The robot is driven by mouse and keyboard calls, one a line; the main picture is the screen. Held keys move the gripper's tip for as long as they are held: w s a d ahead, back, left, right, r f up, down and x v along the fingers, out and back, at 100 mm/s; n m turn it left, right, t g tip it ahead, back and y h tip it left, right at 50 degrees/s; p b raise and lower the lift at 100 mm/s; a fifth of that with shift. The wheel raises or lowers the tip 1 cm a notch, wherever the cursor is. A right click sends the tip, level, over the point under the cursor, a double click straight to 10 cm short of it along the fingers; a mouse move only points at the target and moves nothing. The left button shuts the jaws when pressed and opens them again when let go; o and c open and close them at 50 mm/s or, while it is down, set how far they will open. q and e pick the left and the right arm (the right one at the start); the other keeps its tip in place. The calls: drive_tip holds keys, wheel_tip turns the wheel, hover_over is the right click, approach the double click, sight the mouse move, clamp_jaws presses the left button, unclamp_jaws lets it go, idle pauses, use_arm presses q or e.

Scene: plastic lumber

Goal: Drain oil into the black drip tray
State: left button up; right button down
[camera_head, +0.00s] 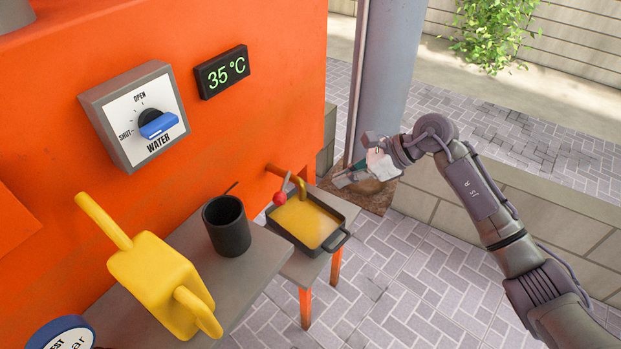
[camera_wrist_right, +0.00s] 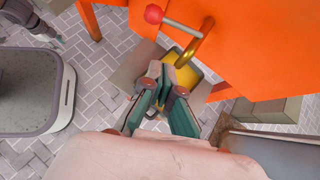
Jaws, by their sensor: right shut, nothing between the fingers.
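The black drip tray (camera_head: 333,243) sits on a low grey stand below the brass spout (camera_head: 300,187) and holds yellow oil. The spout (camera_wrist_right: 195,45) has a lever with a red ball (camera_head: 280,198), which also shows in the right wrist view (camera_wrist_right: 153,14). I cannot tell whether oil is running from the spout. My right gripper (camera_head: 342,180) is shut and empty, just right of the tray and spout. In the right wrist view its fingers (camera_wrist_right: 157,85) cover part of the tray. A small part of what looks like my left gripper (camera_wrist_right: 57,38) shows at the upper left.
A black cup (camera_head: 227,228) and a yellow jug (camera_head: 160,285) stand on the grey shelf left of the tray. The orange machine wall carries a water dial (camera_head: 150,122) and a 35 °C display (camera_head: 222,72). A grey post (camera_head: 385,80) stands behind my right gripper. Paved floor is clear in front.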

sight(284, 185)
use_arm(q)
drive_tip(key=shift+s+f, duration=0.25)
drive_tip(key=shift+s, duration=0.1)
use_arm(e)
drive_tip(key=w+a+f, duration=0.2)
drive_tip(key=a+f, duration=0.3)
drive_tip(key=a, duration=0.5)
drive_tip(key=shift+w, duration=0.25)
use_arm(q)
drive_tip(key=shift+w, duration=0.1)
use_arm(e)
drive_tip(key=shift+a, duration=0.2)
